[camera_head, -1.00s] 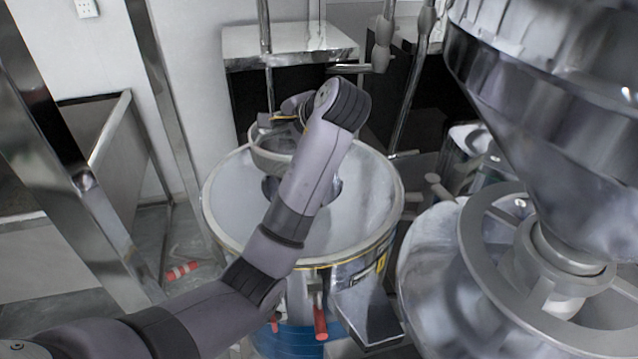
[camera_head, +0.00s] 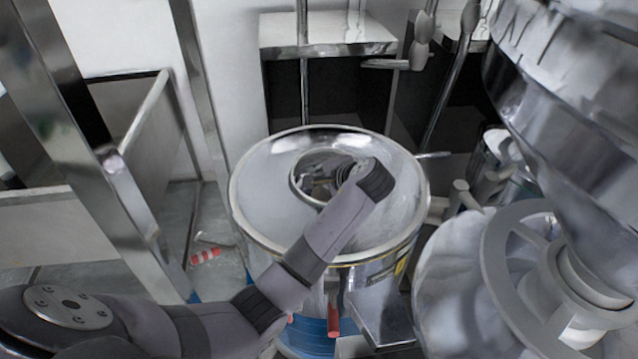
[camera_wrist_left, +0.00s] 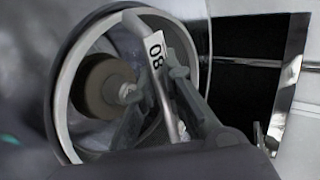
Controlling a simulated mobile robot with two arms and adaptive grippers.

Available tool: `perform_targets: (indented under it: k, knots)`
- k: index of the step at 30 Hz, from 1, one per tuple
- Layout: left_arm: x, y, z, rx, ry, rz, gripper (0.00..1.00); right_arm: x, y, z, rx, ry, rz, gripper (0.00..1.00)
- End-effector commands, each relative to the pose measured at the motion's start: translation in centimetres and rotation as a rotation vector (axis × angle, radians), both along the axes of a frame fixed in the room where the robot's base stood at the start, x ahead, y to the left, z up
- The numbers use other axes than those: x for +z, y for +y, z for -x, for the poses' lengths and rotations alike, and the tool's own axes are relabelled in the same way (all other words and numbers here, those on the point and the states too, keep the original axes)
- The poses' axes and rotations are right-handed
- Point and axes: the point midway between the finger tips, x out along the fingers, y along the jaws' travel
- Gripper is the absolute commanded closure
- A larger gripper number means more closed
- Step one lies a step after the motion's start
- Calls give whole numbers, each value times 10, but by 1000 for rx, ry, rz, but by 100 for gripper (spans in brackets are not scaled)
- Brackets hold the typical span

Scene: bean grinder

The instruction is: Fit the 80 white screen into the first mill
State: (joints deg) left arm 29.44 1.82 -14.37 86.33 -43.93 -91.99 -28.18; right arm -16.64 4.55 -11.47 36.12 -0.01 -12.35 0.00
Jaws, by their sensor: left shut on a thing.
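The first mill (camera_head: 262,205) is a round metal drum with a pale top and a round central opening. The white screen is a ring with a crossbar; its rim (camera_head: 298,168) shows at that opening. In the left wrist view the screen's rim (camera_wrist_left: 61,95) surrounds a brown shaft, and the crossbar carries a white label "80" (camera_wrist_left: 155,50). My left gripper (camera_wrist_left: 160,108) is shut on the crossbar. In the head view my left gripper (camera_head: 322,184) is inside the ring, partly hidden by my wrist. I cannot tell whether the ring is fully seated. My right gripper is out of view.
A large metal hopper (camera_head: 575,130) and a spoked wheel (camera_head: 492,265) stand close on the right. A metal frame post (camera_head: 85,150) is at the left. A metal box (camera_head: 325,35) is behind the mill. A red-and-white piece (camera_head: 205,257) lies on the floor.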

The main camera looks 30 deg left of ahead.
Motion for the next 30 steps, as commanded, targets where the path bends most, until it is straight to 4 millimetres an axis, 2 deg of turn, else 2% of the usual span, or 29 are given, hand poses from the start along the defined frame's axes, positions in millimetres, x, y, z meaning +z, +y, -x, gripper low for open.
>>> perform_targets:
  k: [9,16,17,24,26,30]
  knots:
    - [-39,3,0,4,0,-6,100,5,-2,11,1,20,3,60]
    - [-42,3,0,4,-1,-5,100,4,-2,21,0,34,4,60]
    - [-43,2,1,4,2,-4,90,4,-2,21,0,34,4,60]
    - [-43,2,1,3,1,-3,74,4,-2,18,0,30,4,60]
    - [-42,2,1,3,1,-3,71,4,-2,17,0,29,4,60]
    - [-42,2,0,3,0,-3,71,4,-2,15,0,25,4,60]
